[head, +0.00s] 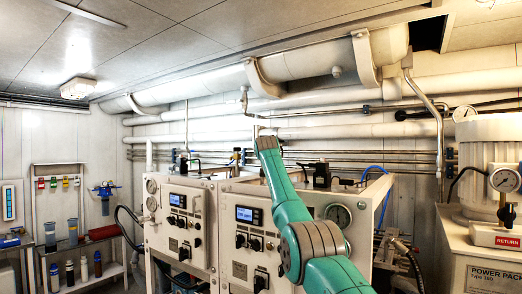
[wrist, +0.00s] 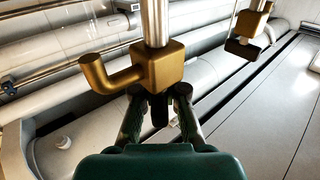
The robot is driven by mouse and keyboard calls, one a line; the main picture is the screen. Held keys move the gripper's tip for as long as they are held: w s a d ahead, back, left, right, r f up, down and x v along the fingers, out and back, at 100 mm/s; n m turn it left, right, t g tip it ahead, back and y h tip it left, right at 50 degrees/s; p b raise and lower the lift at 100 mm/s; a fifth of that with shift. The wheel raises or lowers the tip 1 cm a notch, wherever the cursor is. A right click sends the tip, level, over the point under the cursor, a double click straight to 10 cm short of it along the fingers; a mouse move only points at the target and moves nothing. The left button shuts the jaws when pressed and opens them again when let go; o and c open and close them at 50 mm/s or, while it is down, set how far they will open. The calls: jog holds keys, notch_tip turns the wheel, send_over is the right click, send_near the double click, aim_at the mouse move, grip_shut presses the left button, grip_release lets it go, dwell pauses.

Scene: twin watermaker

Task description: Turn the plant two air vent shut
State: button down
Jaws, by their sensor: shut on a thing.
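In the wrist view, a brass air vent valve (wrist: 160,66) with a bent side outlet hangs on a bright metal pipe (wrist: 155,22). Its black handle (wrist: 159,112) lies between the fingertips of my gripper (wrist: 159,98), which is shut on it. The fingers partly hide the handle, so its exact angle is hard to read. In the head view my green arm reaches up over the right-hand white plant cabinet (head: 243,243), and the fingertips are too small to make out. No label shows which plant the valve belongs to.
A second brass valve (wrist: 248,26) with a black handle stands at upper right in the wrist view, apart from my gripper. A left-hand cabinet (head: 178,240) stands beside the first. A large white duct (head: 300,62) and pipes run behind. A power pack (head: 487,265) stands at right.

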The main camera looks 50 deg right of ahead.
jog(key=shift+s+d+f+m+g+h, duration=0.1)
jog(key=shift+d+m+g+h, duration=0.05)
jog(key=shift+m+g+h, duration=0.7)
jog(key=shift+g, duration=0.25)
jog(key=c, duration=1.2)
grip_release()
jog(key=shift+s, duration=0.1)
jog(key=v, duration=1.2)
